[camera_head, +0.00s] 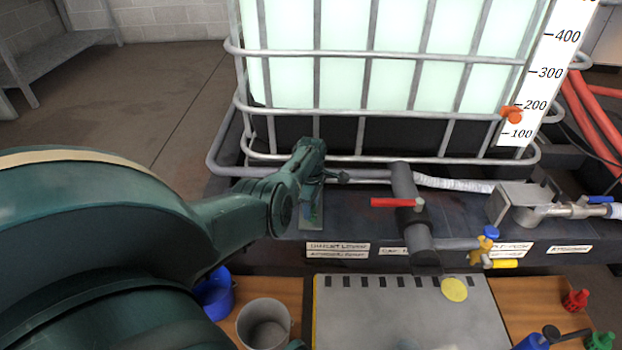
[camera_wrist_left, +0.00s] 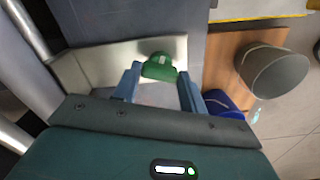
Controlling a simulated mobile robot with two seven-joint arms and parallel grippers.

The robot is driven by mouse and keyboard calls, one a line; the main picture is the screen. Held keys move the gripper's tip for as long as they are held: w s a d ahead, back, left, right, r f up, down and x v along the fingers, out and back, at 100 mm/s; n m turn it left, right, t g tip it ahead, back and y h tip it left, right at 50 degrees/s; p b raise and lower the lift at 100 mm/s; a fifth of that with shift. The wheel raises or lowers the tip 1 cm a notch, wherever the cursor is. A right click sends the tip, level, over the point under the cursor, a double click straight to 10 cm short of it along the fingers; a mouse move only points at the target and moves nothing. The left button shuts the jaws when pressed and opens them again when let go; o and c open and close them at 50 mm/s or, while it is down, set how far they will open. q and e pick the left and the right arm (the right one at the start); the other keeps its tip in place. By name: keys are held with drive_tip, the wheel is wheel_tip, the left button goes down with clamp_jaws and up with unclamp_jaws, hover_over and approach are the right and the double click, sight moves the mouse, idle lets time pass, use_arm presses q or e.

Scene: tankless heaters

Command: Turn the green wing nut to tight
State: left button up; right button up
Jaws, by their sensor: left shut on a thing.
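The green wing nut (camera_wrist_left: 160,67) is in the left wrist view, in front of a pale metal plate (camera_wrist_left: 95,62). My left gripper (camera_wrist_left: 157,84) has its blue fingers on either side of the nut and is shut on it. In the head view my left arm comes in from the left, and the gripper (camera_head: 316,182) is at the small upright plate (camera_head: 310,222) on the dark bench. The gripper hides most of the nut there, and I cannot tell the nut's exact angle. My right gripper is not in view.
A caged tank (camera_head: 385,60) stands behind. A grey pipe with a red-handled valve (camera_head: 396,202) is close to the right of the gripper. A grey bucket (camera_head: 264,325) and a blue container (camera_head: 214,296) stand below. A grey board (camera_head: 400,318) lies in front.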

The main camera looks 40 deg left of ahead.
use_arm(q)
drive_tip(key=m, duration=0.2)
drive_tip(key=shift+m+p, duration=0.3)
drive_tip(key=shift+m, duration=0.1)
drive_tip(key=m, duration=0.8)
drive_tip(key=shift+p, duration=0.3)
drive_tip(key=shift+m, duration=1.5)
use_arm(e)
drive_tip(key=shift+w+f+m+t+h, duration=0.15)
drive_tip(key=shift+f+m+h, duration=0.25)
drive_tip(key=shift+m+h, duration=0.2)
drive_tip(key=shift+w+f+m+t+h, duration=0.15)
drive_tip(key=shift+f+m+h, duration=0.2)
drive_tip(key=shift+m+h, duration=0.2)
use_arm(q)
drive_tip(key=o, duration=1)
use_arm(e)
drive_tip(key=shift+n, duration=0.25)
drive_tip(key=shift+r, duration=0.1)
